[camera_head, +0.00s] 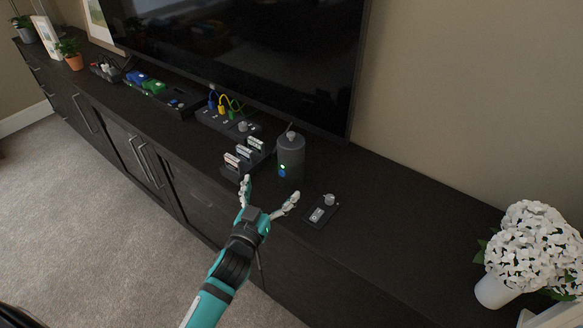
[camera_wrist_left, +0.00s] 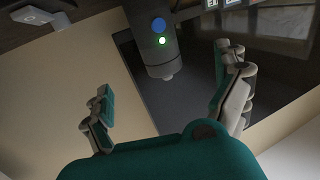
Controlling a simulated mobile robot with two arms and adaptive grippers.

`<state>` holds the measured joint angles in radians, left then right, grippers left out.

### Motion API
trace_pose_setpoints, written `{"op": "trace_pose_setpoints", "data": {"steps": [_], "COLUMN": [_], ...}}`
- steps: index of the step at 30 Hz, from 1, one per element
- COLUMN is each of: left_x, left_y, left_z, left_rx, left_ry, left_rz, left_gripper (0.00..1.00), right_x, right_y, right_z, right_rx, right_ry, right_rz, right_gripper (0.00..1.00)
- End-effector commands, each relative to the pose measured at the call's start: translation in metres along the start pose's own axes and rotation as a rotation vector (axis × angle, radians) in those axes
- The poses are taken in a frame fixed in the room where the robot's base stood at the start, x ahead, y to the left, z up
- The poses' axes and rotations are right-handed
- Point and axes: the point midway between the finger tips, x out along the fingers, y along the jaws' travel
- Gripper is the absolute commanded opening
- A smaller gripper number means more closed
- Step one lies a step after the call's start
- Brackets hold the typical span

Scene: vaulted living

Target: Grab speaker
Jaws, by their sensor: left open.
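The speaker (camera_head: 291,157) is a dark grey upright cylinder with a small knob on top, a green light and a blue button on its front. It stands on the dark cabinet top below the TV. It also shows in the left wrist view (camera_wrist_left: 155,45), beyond the fingers and between them. My left gripper (camera_head: 269,189) is open and empty, just in front of the speaker at the cabinet's front edge; the fingers appear apart from it. In the left wrist view my left gripper (camera_wrist_left: 168,92) has its two fingers spread wide. My right gripper is not in view.
A small control box with a knob (camera_head: 322,210) sits right of the speaker. A rack of upright cards (camera_head: 244,155) stands close on its left. A cable panel (camera_head: 229,121) is behind that. White flowers (camera_head: 533,248) stand far right. The cabinet top between is clear.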

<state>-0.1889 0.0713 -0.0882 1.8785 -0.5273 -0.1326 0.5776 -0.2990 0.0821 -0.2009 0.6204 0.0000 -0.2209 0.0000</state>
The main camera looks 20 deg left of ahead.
Motion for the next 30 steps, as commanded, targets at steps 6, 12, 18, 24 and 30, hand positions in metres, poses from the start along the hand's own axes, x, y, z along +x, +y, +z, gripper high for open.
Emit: {"op": "trace_pose_setpoints", "data": {"steps": [6,12,18,24,30], "left_x": [0.051,0.083,0.096,0.125,0.143], "left_y": [0.0,0.001,0.001,0.004,0.003], "left_z": [-0.002,0.0,0.0,0.0,0.001], "left_rx": [0.003,0.001,0.001,0.001,0.001], "left_ry": [0.002,-0.001,-0.001,-0.001,-0.002], "left_rz": [0.001,0.001,0.0,0.001,0.001], "left_gripper": [0.99,0.99,0.99,0.99,0.99], "right_x": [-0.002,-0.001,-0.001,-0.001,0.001], "right_y": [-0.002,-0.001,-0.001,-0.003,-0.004], "right_z": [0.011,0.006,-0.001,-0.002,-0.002], "right_rx": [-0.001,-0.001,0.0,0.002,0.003], "right_ry": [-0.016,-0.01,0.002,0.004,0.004], "right_rz": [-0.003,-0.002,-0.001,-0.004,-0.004], "right_gripper": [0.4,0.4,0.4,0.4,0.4]}}
